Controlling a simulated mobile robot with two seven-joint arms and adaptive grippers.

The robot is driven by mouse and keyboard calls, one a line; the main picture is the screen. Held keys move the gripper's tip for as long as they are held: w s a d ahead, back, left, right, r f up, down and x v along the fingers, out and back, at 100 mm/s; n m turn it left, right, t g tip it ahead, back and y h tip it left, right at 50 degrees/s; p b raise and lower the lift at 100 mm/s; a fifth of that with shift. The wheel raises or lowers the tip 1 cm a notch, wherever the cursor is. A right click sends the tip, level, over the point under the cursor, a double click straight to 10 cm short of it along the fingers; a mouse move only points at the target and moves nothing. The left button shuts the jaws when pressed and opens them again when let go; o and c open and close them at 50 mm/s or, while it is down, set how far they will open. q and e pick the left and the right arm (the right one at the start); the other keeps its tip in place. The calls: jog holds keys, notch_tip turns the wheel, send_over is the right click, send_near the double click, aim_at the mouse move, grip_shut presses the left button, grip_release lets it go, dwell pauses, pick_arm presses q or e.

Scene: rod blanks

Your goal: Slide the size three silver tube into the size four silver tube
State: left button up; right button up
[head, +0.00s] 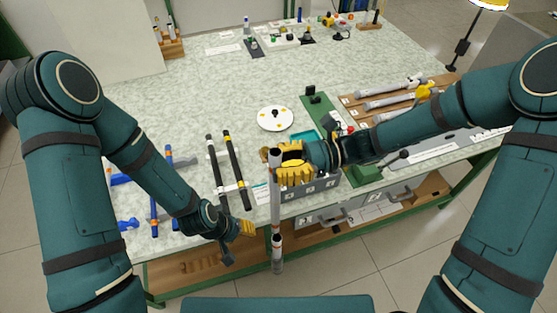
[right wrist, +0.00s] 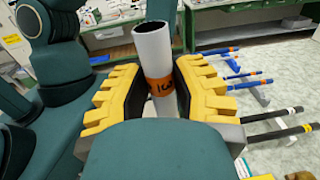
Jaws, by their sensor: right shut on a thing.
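My right gripper (head: 283,163) is shut on an upright silver tube (head: 275,195) at the table's front edge. In the right wrist view this silver tube (right wrist: 152,52) stands between the yellow finger pads, with an open, hollow top end and an orange label partly hidden by the gripper. Below the gripper the tube line runs down past the table edge, with bands about midway; whether the lower section (head: 277,260) is a second tube is unclear. My left gripper (head: 242,230) is just left of this line, apart from it; its opening is unclear. Size marks are not readable.
More silver tubes (head: 385,102) lie on a wooden rack at the right. Black tubes (head: 237,165) and blue tubes (head: 154,200) lie on supports at the left. A white round plate (head: 275,119) and a grey bin (head: 318,190) are near the right gripper.

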jog(key=shift+r+p, duration=0.1)
jog(key=shift+p, duration=0.2)
jog(key=b, duration=0.4)
send_over(275, 200)
jog(key=w+d, duration=0.1)
jog(key=w, duration=0.1)
jog(key=shift+s+f, duration=0.15)
jog(key=shift+f, duration=1.35)
jog(key=shift+s+f, duration=0.1)
jog(key=shift+f, duration=1.35)
jog(key=shift+p, duration=0.8)
